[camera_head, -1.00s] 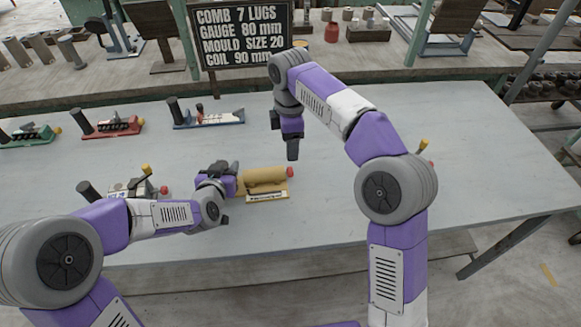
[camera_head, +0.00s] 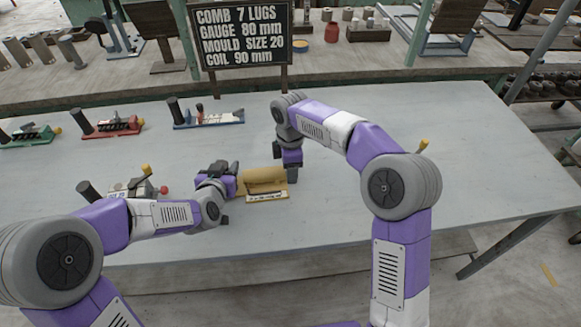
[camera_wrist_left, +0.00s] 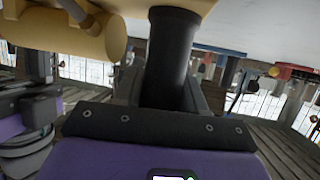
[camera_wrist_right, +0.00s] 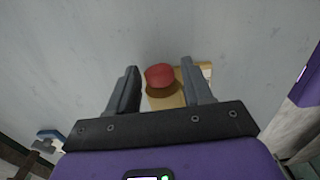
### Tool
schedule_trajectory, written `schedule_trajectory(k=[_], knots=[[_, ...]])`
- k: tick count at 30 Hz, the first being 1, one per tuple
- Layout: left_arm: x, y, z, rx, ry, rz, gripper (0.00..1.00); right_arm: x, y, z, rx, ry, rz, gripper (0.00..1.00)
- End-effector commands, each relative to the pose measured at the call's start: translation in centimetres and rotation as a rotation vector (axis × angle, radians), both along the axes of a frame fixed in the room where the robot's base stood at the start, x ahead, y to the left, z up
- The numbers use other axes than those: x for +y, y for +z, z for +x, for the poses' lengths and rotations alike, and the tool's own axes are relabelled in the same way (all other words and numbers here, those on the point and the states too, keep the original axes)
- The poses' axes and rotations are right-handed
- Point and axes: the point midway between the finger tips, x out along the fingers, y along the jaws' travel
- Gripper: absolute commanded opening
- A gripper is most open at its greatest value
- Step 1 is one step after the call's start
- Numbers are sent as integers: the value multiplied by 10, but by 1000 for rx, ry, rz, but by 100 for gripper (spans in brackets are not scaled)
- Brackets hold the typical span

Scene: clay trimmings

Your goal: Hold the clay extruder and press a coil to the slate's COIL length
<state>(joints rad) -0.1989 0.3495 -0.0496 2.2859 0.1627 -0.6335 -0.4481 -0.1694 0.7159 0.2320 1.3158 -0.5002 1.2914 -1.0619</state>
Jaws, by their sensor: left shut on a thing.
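The clay extruder (camera_head: 263,183) is a tan barrel on a tan base with a pale scale strip along its front. My left gripper (camera_head: 226,183) is at its left end. In the left wrist view, that gripper is shut on the extruder's black handle (camera_wrist_left: 173,55), beside the tan barrel (camera_wrist_left: 75,30). My right gripper (camera_head: 292,172) is low at the extruder's right end and hides the red knob in the head view. In the right wrist view, the red knob (camera_wrist_right: 159,76) lies between the open fingers, with gaps on both sides. The slate (camera_head: 241,35) reads COIL 90 mm.
A grey-white tool (camera_head: 130,190) with a black handle stands left of my left gripper. Green (camera_head: 28,137), red (camera_head: 112,127) and blue (camera_head: 210,119) tools line the table's back. The grey table (camera_head: 480,170) is mostly clear on the right.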

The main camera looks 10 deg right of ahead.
Motion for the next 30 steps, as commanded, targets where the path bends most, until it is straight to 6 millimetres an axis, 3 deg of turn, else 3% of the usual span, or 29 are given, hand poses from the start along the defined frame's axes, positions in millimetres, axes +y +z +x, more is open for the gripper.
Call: schedule_trajectory(k=[2,9,23,24,28,30], knots=[[0,-4,-1,11,-2,1,0,0,0,0,0,0,0,37],[0,-4,-1,11,-1,2,0,0,0,0,1,0,0,0],[0,-4,-1,11,0,1,0,-4,1,0,1,1,0,0],[0,-4,-1,11,0,1,0,-4,1,0,1,1,0,38],[0,-4,-1,11,0,1,0,-4,1,0,0,0,0,58],[0,-4,-1,11,0,1,0,-4,0,0,0,0,0,59]])
